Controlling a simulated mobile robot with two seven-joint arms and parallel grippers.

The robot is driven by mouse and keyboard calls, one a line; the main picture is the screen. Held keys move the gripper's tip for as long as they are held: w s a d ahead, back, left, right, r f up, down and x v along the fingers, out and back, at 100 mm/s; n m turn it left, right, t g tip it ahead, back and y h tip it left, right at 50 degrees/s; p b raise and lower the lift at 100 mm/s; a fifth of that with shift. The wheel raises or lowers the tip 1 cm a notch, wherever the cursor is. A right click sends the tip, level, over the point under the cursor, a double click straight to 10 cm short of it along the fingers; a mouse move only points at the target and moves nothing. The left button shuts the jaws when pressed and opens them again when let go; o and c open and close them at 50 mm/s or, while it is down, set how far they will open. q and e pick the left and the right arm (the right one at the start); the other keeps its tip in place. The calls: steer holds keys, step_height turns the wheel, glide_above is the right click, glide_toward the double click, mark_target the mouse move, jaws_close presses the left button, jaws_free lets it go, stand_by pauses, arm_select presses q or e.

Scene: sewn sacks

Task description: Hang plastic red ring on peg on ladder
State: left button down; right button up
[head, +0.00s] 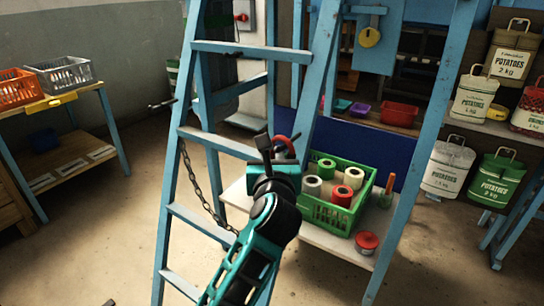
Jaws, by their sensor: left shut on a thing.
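A light blue stepladder (184,130) stands in the middle of the head view. A thin dark peg-like piece (161,104) sticks out to the left of its left rail. The red ring (285,141) shows as a small arc at the tip of my left gripper (272,150). My left gripper is shut on the ring and holds it in front of the ladder's right rail, right of and lower than the dark piece. The gripper's dark fingers and body hide part of the ring. My right gripper is not in view.
A chain (197,185) hangs by the ladder's left rail. A green crate (325,218) of spools stands on a low shelf behind, with a red-lidded tin (367,242) nearby. Potato sacks (473,98) hang at right. A table with baskets (62,74) stands at left. Floor left of the ladder is clear.

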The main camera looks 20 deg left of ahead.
arm_select(q)
steer(key=shift+w+f, duration=0.15)
steer(key=shift+f, duration=0.25)
stand_by(0.7)
steer(key=c, duration=1)
jaws_free()
